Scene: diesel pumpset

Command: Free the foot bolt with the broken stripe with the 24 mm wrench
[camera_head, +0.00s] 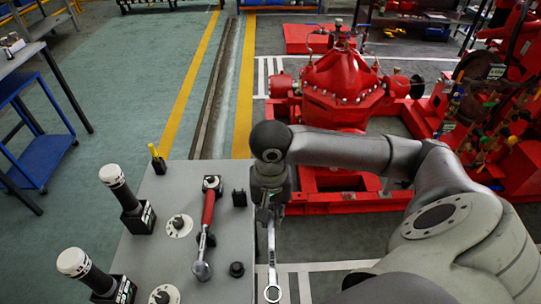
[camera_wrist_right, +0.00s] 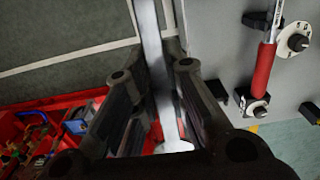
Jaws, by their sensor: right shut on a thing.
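My right gripper (camera_head: 268,203) is shut on a silver combination wrench (camera_head: 271,262), just off the right edge of the grey work table. The wrench's ring end points toward the front of the head view; no size mark can be read. In the right wrist view the wrench shaft (camera_wrist_right: 158,65) runs between the two dark fingers (camera_wrist_right: 155,105). The red pumpset (camera_head: 340,90) stands on its red base frame (camera_head: 340,203) behind my right arm. The foot bolt with the broken stripe cannot be made out. My left gripper is not in view.
The grey table (camera_head: 165,245) holds a red-handled wrench (camera_head: 208,213), two black holders with white-capped tools (camera_head: 118,188), round dials and small black blocks. A blue cart (camera_head: 40,155) stands at left. Pipes and valves (camera_head: 485,115) crowd the right.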

